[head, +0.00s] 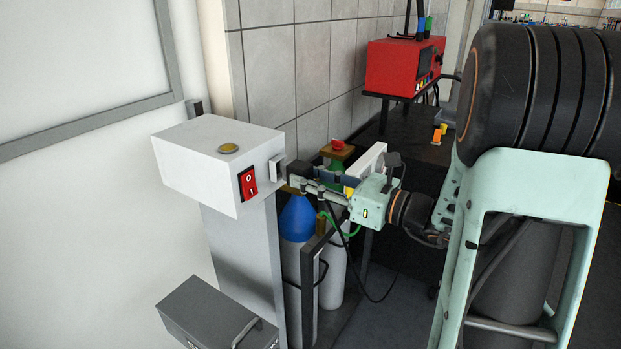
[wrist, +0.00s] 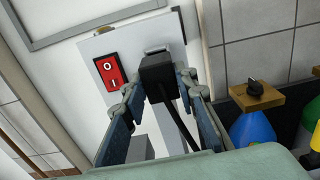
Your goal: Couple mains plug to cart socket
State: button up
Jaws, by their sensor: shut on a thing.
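The cart socket (head: 276,168) is a small pale block on the right side of the white box with the red switch. It also shows in the wrist view (wrist: 158,50), partly hidden behind the plug. My gripper (head: 301,183) is shut on the black mains plug (head: 297,171), just right of the socket. In the wrist view the plug (wrist: 157,72) sits between the two fingertips of my gripper (wrist: 160,92), its far end up against the socket in the picture. I cannot tell whether they touch. A black cable (wrist: 184,126) runs from the plug.
The white box (head: 205,150) stands on a grey post, with a red rocker switch (head: 248,183) beside the socket. Gas cylinders, one with a blue top (head: 297,218), stand below my gripper. A red device (head: 400,65) sits behind, and a grey case (head: 215,315) low in front.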

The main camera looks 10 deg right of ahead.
jog(key=shift+x, duration=1.25)
jog(key=o, duration=1.2)
jog(key=shift+o, duration=0.2)
jog(key=v, duration=1.2)
